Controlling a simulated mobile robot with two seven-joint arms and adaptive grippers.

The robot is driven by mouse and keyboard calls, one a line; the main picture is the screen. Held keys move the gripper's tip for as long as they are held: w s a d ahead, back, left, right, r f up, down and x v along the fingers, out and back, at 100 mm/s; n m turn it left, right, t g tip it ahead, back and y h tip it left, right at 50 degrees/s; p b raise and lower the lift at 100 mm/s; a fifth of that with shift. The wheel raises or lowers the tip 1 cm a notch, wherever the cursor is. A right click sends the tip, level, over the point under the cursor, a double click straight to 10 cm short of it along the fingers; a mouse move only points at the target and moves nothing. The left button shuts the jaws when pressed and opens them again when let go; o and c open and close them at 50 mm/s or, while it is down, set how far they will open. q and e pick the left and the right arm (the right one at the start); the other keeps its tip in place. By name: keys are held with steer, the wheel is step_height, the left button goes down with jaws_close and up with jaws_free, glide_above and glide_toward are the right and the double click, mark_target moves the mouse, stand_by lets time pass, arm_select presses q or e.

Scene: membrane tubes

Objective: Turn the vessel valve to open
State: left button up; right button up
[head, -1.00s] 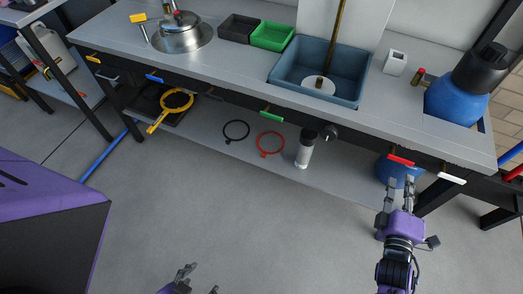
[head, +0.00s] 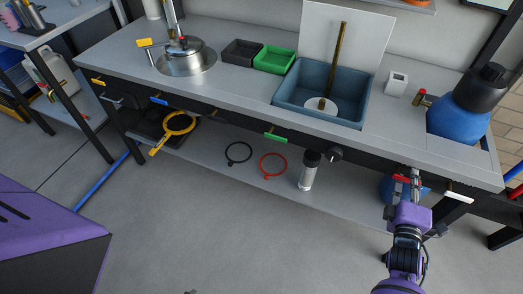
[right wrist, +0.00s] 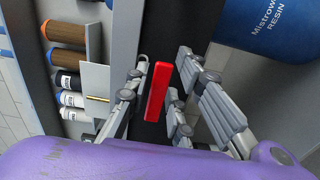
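The blue vessel with a black top (head: 462,112) stands at the right end of the bench. A small valve with a red knob and brass body (head: 422,97) is at its left side. The vessel's side, lettered RESIN, also shows in the right wrist view (right wrist: 268,22). My right gripper (head: 415,178) is at the bench's front edge, below and in front of the valve. In the right wrist view its fingers (right wrist: 168,98) are apart, on either side of a red handle (right wrist: 157,90). Only a tip of my left gripper (head: 190,291) shows at the bottom edge.
A blue-grey basin (head: 283,104) with a brass rod and a white dispenser (head: 396,84) stand left of the valve. Coloured handles line the bench front, including a white one (head: 459,197). Several capped bottles (right wrist: 68,78) show in the wrist view. A lower shelf is underneath.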

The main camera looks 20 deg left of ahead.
mark_target(392, 174)
jaws_close()
steer(key=shift+f+m, duration=0.1)
steer(key=shift+m, duration=0.2)
steer(key=m, duration=0.1)
steer(key=f+m, duration=0.1)
steer(key=m, duration=0.1)
steer(key=shift+a+f, duration=0.1)
steer(key=shift+a, duration=0.05)
steer(key=a+f+m, duration=0.1)
steer(key=m, duration=0.3)
steer(key=a+m, duration=0.1)
steer(key=m, duration=0.4)
steer(key=a+f+m, duration=0.1)
steer(key=m, duration=0.4)
steer(key=shift+s+a+f, duration=0.1)
steer(key=shift+a+f, duration=0.2)
steer(key=shift+a, duration=0.05)
steer(key=shift+m, duration=0.3)
